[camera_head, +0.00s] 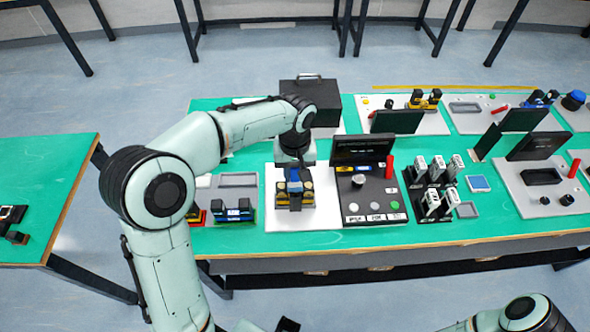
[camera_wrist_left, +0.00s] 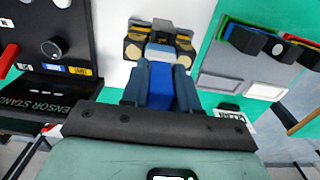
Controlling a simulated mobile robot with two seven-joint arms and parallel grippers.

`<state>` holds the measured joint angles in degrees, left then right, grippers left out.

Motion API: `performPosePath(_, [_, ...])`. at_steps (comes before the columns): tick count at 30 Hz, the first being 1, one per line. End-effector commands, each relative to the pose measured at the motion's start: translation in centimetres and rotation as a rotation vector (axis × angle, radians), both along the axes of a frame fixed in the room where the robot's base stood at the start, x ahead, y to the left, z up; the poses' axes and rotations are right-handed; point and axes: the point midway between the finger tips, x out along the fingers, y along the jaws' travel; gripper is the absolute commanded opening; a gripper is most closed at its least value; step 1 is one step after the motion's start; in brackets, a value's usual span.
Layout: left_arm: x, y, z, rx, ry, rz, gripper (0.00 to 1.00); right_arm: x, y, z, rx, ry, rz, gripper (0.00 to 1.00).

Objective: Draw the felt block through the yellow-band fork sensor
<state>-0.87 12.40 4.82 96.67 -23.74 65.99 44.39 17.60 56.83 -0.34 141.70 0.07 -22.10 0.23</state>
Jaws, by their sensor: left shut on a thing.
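The yellow-band fork sensor (camera_head: 296,195) stands on a white board in the head view, dark with yellow at its base. In the left wrist view, its two dark arms with tan faces (camera_wrist_left: 135,48) show just beyond my fingertips. My left gripper (camera_head: 293,176) is over the sensor, pointing down. Its grey-blue fingers (camera_wrist_left: 160,75) are shut on a blue piece (camera_wrist_left: 161,90), which I take to be the felt block. The block's far end is hard to make out near the sensor's gap, so I cannot tell how deep it sits.
A black sensor stand panel (camera_head: 367,195) with knobs and a raised screen is just right of the board. Dark fork sensors with coloured bases (camera_head: 233,212) stand to the left. A black case (camera_head: 315,98) is behind. Green table (camera_head: 310,240) is clear in front.

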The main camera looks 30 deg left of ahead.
Motion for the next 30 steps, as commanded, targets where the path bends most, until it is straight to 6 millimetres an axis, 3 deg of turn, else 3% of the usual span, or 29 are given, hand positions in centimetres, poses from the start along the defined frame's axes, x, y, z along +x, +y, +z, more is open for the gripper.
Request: performPosePath(30, [0.0,0.0,-3.6,0.000,-0.001,0.000,0.05,-1.2,0.0,-2.4,0.000,0.013,0.000,0.43])
